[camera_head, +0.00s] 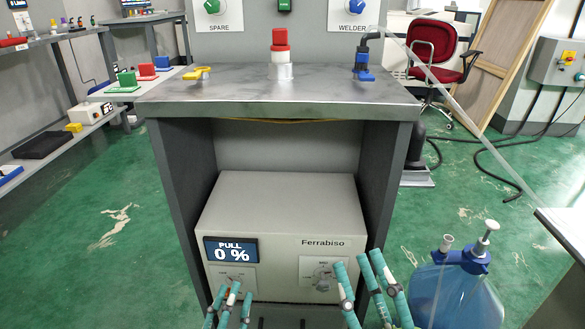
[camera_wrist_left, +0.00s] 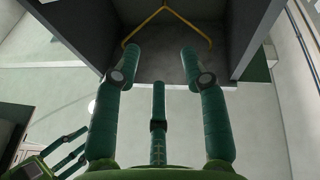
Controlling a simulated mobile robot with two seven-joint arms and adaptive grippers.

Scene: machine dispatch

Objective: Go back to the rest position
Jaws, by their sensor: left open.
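My left gripper (camera_head: 231,297) is at the bottom of the head view, low in front of the grey Ferrabiso machine (camera_head: 285,205). In the left wrist view its fingers (camera_wrist_left: 158,62) are spread, with nothing between them. My right gripper (camera_head: 360,272) is further right in the head view, in front of the machine's lower right side. Its fingers are apart and I see nothing held. The fingers of both grippers point up in the head view. The machine's display reads PULL 0 %.
The machine sits under a metal-topped table (camera_head: 225,90) bearing a red-capped part (camera_head: 280,50), a blue-based part (camera_head: 364,65) and a yellow piece (camera_head: 197,73). A blue bottle with a pump (camera_head: 455,290) stands at lower right. A red chair (camera_head: 433,45) is behind. Green floor is open at left.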

